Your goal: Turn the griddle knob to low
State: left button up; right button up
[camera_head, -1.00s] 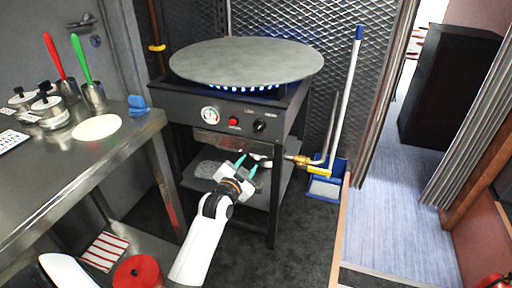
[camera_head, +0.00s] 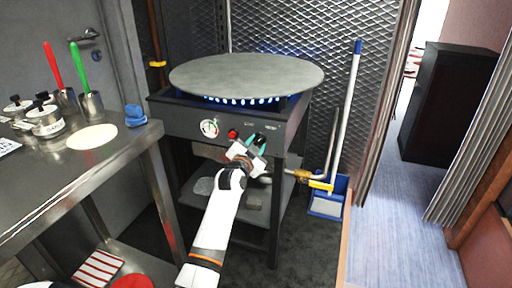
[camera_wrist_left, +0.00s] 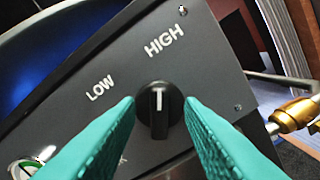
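The griddle (camera_head: 247,75) is a wide grey disc on a dark stove, with blue flames lit under it. Its black knob (camera_wrist_left: 160,112) is on the front panel (camera_head: 185,124). In the left wrist view the knob's white mark points up, to the right of the word LOW (camera_wrist_left: 99,88) and below HIGH (camera_wrist_left: 164,41). My left gripper (camera_head: 257,142) is at the panel. In the left wrist view its teal fingers (camera_wrist_left: 160,101) are open, one on each side of the knob, with narrow gaps at the tips. My right gripper is not in view.
A red button (camera_head: 233,133) and a round gauge (camera_head: 209,128) are left of the knob. A brass gas valve (camera_head: 300,174) is below right. A steel counter (camera_head: 62,177) with utensils and dough stands left. A blue dustpan (camera_head: 327,201) stands right.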

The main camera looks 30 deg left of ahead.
pick_arm(q)
jog(key=shift+w, duration=0.15)
jog(key=shift+c, duration=0.4)
grip_shut()
